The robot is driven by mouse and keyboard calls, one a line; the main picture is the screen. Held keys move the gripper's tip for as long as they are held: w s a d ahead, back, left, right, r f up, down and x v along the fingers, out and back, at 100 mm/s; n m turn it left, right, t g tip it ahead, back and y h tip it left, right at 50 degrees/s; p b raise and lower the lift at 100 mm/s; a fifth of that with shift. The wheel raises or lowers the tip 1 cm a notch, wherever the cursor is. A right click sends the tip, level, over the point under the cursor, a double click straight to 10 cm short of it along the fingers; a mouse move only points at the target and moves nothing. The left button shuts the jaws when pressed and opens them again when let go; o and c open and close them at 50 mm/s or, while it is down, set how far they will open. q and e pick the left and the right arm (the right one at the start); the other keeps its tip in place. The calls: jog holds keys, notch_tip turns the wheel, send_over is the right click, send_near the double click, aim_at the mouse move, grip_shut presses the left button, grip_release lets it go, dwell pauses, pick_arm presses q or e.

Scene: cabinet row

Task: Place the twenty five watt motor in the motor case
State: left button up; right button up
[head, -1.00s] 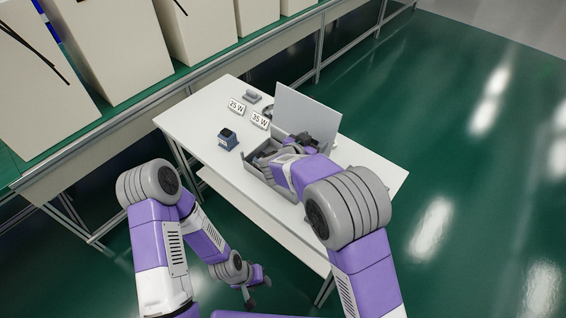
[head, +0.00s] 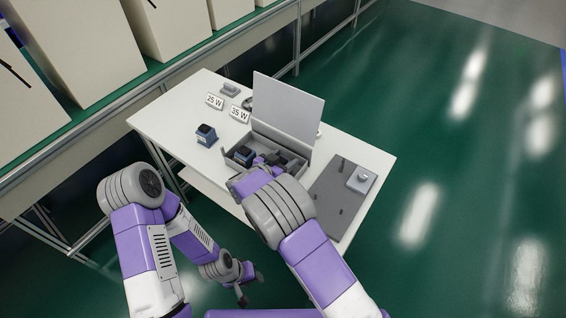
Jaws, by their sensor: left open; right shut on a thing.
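A blue and black motor (head: 206,136) stands upright on the table, left of the motor case. The grey motor case (head: 288,168) lies open with its lid (head: 288,108) raised at the back. A similar blue and black motor (head: 243,155) shows at the left end of the case. My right gripper (head: 281,160) is at the case, shut on a dark thing; the hand and arm partly hide it, and I cannot tell which part it is. My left gripper (head: 250,286) is open and empty, low in front of the table.
The signs 25 W (head: 214,101) and 35 W (head: 239,114) stand at the back of the white table (head: 165,119). A grey part (head: 230,89) lies behind them. A dark grey plate (head: 333,199) with a pale block (head: 361,179) lies at the right.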

jog(key=shift+f, duration=0.15)
jog(key=shift+f, duration=0.15)
jog(key=o, duration=1.2)
